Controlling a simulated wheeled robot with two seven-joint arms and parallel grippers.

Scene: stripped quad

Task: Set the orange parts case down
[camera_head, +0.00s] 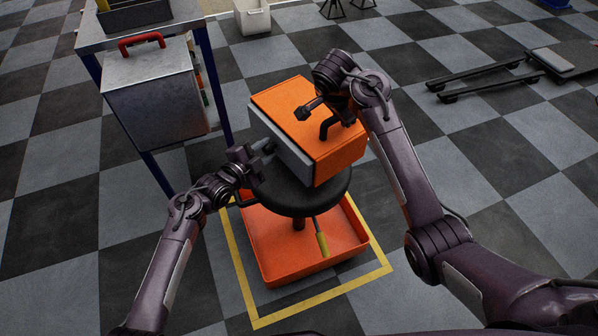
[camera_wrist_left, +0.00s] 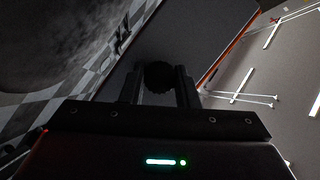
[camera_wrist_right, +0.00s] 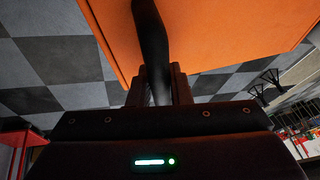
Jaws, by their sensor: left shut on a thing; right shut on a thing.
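The orange parts case (camera_head: 312,130) has an orange top and side and a grey front face. It is over the round black stool seat (camera_head: 328,196); I cannot tell whether it touches the seat. My right gripper (camera_head: 330,112) is shut on the black handle on the case's orange top, and the right wrist view shows that handle (camera_wrist_right: 151,45) between the fingers. My left gripper (camera_head: 262,156) is at the grey front face. In the left wrist view it is shut on a round dark knob (camera_wrist_left: 159,75), partly hidden by the fingers.
An orange tray (camera_head: 262,254) lies under the stool inside a yellow floor outline (camera_head: 236,267). A yellow-handled tool (camera_head: 322,244) shows below the seat. Low black dollies (camera_head: 487,78) lie at right. Checkered floor between is clear.

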